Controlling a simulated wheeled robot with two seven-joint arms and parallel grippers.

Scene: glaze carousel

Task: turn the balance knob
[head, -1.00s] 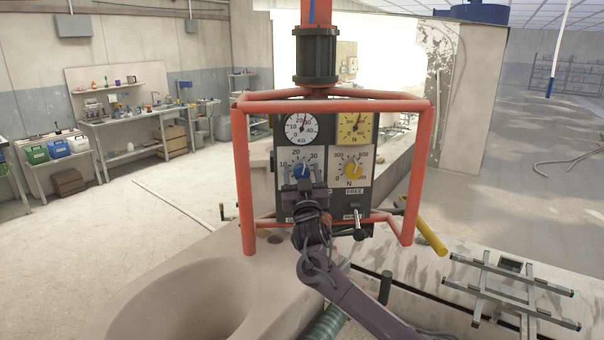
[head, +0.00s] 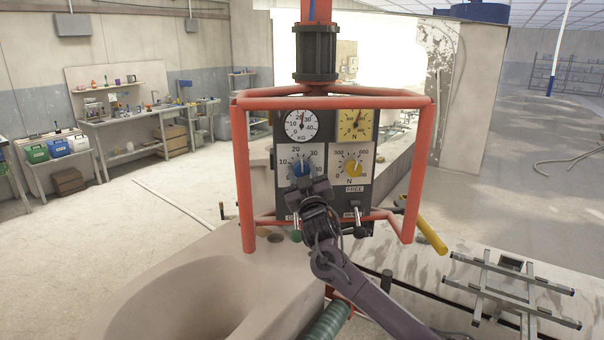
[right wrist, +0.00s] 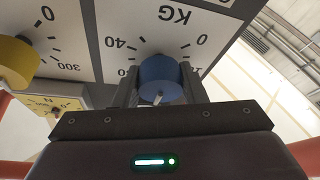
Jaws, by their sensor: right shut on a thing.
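The blue balance knob (head: 301,168) sits on the left of the control panel, below the round KG dial (head: 301,125). My right gripper (head: 305,181) reaches it from the front and is shut on it. In the right wrist view, the blue knob (right wrist: 160,72) is between the two dark fingers of the right gripper (right wrist: 160,88), one on each side. The gripper looks tilted against the panel in the head view. It hides the lower part of the knob's scale. My left gripper is not in view.
A yellow knob (head: 351,168) marked N is just right of the blue one, under a yellow dial (head: 355,125). An orange tube frame (head: 241,190) surrounds the panel. Small levers, one with a green tip (head: 296,236), stick out below.

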